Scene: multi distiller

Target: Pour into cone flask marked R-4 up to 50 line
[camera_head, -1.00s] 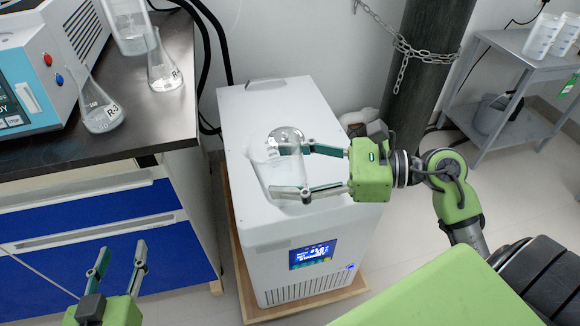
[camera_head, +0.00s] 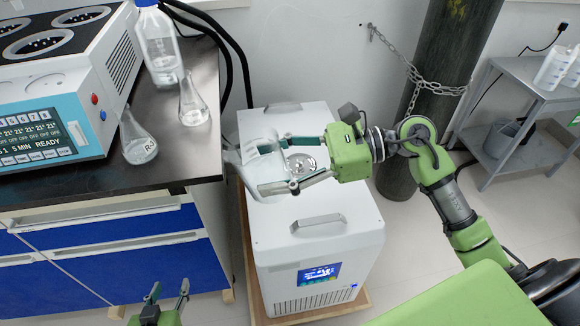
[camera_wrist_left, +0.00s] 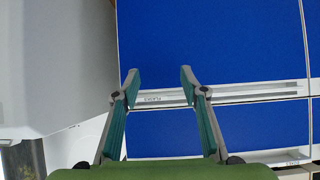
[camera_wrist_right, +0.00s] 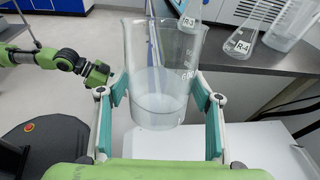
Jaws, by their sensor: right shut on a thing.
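The cone flask marked R-4 (camera_head: 193,106) stands upright on the dark bench, near its right edge. Its label shows in the right wrist view (camera_wrist_right: 242,44). Another cone flask, marked R-3 (camera_head: 139,148), stands in front of it. My right gripper (camera_head: 266,167) is shut on a clear beaker (camera_head: 243,160), held above the left edge of the white machine, apart from and to the right of the flasks. In the right wrist view the beaker (camera_wrist_right: 160,78) has some clear liquid at its bottom. My left gripper (camera_head: 169,290) is open and empty before the blue drawers.
A blue-capped bottle (camera_head: 158,48) stands behind the flasks. A heating unit (camera_head: 60,100) fills the bench's left side. The white machine (camera_head: 315,235) stands right of the bench. A chained dark cylinder (camera_head: 440,90) and a grey cart (camera_head: 525,90) are farther right.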

